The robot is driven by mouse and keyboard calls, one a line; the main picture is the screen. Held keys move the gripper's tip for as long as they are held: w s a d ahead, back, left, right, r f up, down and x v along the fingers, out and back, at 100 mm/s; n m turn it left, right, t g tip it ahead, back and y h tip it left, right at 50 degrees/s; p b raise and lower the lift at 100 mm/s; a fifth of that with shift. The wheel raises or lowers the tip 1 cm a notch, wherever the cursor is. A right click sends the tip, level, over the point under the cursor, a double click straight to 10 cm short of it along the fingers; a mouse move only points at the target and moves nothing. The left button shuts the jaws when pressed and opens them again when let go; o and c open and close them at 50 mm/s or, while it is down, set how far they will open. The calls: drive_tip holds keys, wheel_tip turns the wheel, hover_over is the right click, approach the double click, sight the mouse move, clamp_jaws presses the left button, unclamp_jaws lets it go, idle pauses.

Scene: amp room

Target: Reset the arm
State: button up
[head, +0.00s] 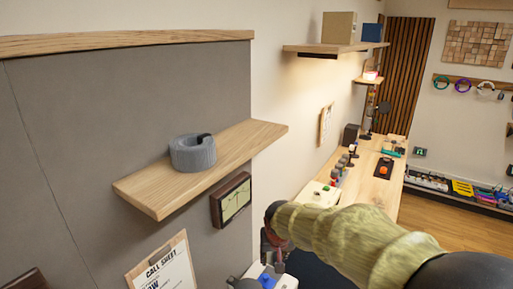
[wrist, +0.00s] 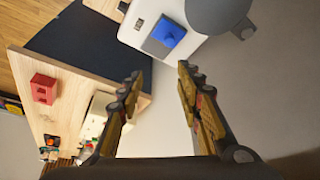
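My arm (head: 350,232), in a yellow-green sleeve, reaches from the lower right of the head view toward the lower middle. My gripper (wrist: 160,80) is open in the wrist view, with its two fingers well apart and nothing between them. In the head view the gripper is small and mostly hidden at the end of the sleeve. It is below and right of the wall shelf (head: 160,190), apart from it.
A grey coil (head: 193,153) sits on the shelf. A small framed panel (head: 231,200) and a call sheet clipboard (head: 165,270) are below it. A wooden desk (head: 372,190) runs along the wall. The wrist view shows a blue block (wrist: 168,32) and a red block (wrist: 43,88).

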drive_tip(key=s+d+r+b, duration=0.1)
drive_tip(key=s+d+r, duration=0.2)
drive_tip(key=s, duration=0.7)
drive_tip(key=s+d+r+b, duration=0.1)
drive_tip(key=s+d, duration=0.4)
drive_tip(key=s, duration=0.5)
drive_tip(key=s+d+r+t+b, duration=0.1)
drive_tip(key=s+d+r, duration=0.3)
drive_tip(key=s, duration=0.6)
drive_tip(key=shift+d+r, duration=0.3)
drive_tip(key=shift+d, duration=0.3)
